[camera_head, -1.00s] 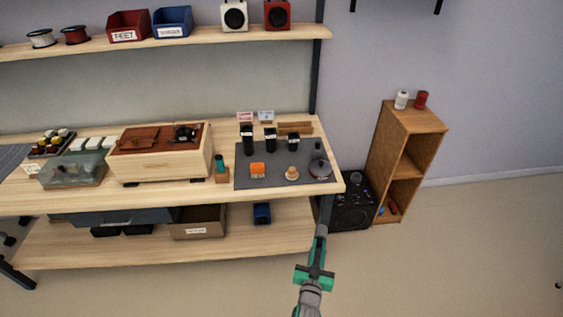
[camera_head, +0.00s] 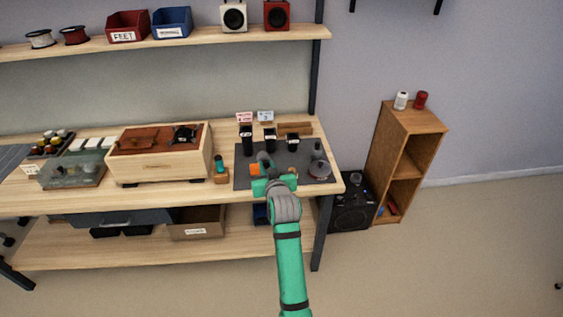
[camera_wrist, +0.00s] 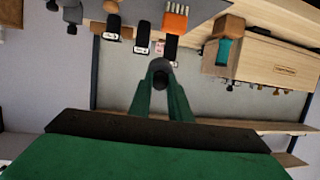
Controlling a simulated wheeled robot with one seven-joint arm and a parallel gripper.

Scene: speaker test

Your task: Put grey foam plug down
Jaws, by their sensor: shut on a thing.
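My gripper (camera_head: 268,178) is shut on the grey foam plug (camera_head: 263,158), which points away from my arm over the dark grey mat (camera_head: 244,181) on the workbench. In the wrist view, my gripper (camera_wrist: 160,82) has its green fingers closed around the plug's near end, and the plug's grey round part (camera_wrist: 160,65) shows beyond them. An orange block (camera_head: 254,169) is just left of the plug, partly covered. I cannot tell whether the plug touches the mat.
Several black-and-white items, one a dark block (camera_head: 247,145), stand along the mat's back. A grey domed thing (camera_head: 318,169) is at the mat's right. A wooden box (camera_head: 158,168) and a small teal-topped item (camera_head: 220,170) are to the left.

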